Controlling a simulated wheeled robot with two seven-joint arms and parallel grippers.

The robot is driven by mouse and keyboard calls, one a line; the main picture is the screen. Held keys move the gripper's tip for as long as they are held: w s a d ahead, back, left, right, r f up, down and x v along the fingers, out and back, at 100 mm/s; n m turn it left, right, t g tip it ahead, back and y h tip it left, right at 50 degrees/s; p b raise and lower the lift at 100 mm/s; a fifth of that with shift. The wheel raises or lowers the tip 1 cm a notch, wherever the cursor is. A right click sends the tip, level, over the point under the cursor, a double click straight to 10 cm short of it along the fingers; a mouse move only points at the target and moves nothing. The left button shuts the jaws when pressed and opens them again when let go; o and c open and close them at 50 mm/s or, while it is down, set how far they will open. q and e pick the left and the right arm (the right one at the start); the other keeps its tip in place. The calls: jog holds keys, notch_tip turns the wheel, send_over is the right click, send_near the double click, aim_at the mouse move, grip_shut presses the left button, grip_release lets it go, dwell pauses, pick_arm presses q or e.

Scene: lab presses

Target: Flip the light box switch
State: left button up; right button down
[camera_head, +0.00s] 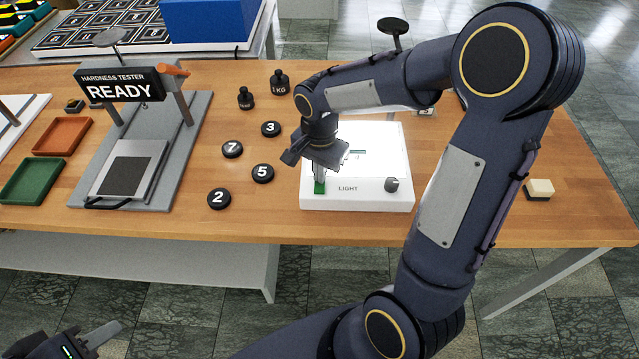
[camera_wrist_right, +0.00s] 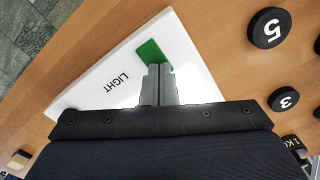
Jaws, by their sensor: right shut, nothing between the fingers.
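The white light box (camera_head: 355,199) stands on the wooden table, marked LIGHT on its front, with a dark knob (camera_head: 392,185) at its front right. Its green switch (camera_head: 319,188) is at the front left; it also shows in the right wrist view (camera_wrist_right: 151,51). My right gripper (camera_head: 320,178) is shut and empty, its fingertips pointing down at the green switch. In the right wrist view the fingertips (camera_wrist_right: 158,68) overlap the switch's edge; I cannot tell whether they touch. My left gripper (camera_head: 92,343) is at the lower left, away from the table; its jaw state is unclear.
A hardness tester (camera_head: 120,87) reading READY stands at left. Several numbered black discs, such as disc 5 (camera_head: 262,173), and two black weights (camera_head: 279,82) lie between it and the light box. Green (camera_head: 35,179) and orange trays (camera_head: 63,136) are far left. A pale block (camera_head: 540,188) sits at right.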

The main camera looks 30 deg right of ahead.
jog(key=shift+f, duration=0.2)
jog(key=shift+r+p, duration=2.6)
jog(key=shift+r, duration=1)
jog(key=s+a+r+n+t+y, duration=0.2)
jog(key=s+n, duration=0.3)
jog(key=s, duration=0.3)
jog(key=s+a+r+n+t+y, duration=0.1)
jog(key=s+a+r+n+t, duration=0.1)
jog(key=s+r+n, duration=0.3)
jog(key=s+t, duration=0.1)
jog(key=s, duration=0.3)
jog(key=shift+r+n+t+y, duration=0.25)
jog(key=shift+n+t+y, duration=0.05)
jog(key=shift+n+y, duration=0.1)
